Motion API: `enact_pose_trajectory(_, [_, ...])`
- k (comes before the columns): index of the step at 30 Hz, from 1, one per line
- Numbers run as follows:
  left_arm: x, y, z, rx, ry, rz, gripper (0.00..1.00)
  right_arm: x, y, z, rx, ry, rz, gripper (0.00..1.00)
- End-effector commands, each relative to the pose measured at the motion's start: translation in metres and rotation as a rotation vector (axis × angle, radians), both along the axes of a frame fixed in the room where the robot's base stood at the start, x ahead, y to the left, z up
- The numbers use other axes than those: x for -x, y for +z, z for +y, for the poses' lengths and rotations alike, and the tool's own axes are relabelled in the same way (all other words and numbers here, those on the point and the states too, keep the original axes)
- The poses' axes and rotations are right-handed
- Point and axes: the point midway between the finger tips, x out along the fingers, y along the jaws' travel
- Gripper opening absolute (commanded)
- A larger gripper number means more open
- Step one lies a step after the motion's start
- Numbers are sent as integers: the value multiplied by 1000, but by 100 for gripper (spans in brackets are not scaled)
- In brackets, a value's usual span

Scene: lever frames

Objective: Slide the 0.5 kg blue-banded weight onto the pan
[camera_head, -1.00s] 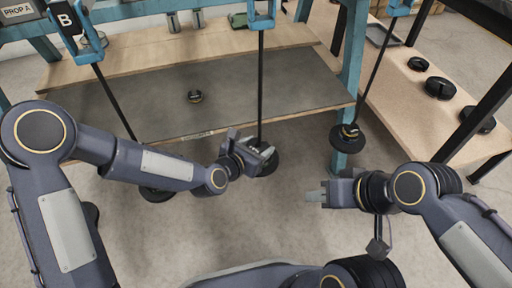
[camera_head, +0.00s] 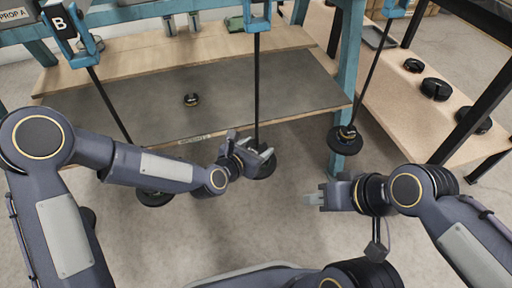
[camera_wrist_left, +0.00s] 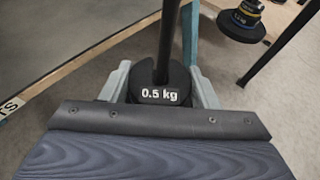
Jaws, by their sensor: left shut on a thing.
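In the left wrist view, a dark round weight marked 0.5 kg (camera_wrist_left: 158,92) sits between the two grey fingers of my left gripper (camera_wrist_left: 160,88). The fingers are shut on it. A black hanger rod (camera_wrist_left: 168,35) rises right at the weight. No blue band shows on the visible part of it. In the head view my left gripper (camera_head: 263,155) is at the foot of the middle hanger rod (camera_head: 257,90), just above the round black pan (camera_head: 262,170). Whether the weight touches the pan is hidden. My right gripper (camera_head: 316,198) is away to the right, its jaw gap unclear.
A right hanger (camera_head: 345,138) carries a banded weight, and a left hanger pan (camera_head: 153,198) hangs beside my left arm. Several black weights (camera_head: 436,89) lie on the right wooden bench.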

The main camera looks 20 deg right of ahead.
Motion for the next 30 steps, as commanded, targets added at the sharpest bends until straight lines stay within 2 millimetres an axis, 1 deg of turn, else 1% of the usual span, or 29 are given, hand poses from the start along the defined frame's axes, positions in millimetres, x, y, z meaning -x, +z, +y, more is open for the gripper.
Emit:
enact_pose_trajectory(18, [0,-7,0,2,0,-2,25,0,-10,0,0,0,0,33])
enact_pose_trajectory(24, [0,-6,-1,2,0,-2,25,0,-9,0,0,0,0,33])
enact_pose_trajectory(25, [0,-6,0,2,0,-2,59,0,-9,0,0,0,0,33])
enact_pose_trajectory(30, [0,-6,0,1,0,-1,80,0,-9,0,0,0,0,33])
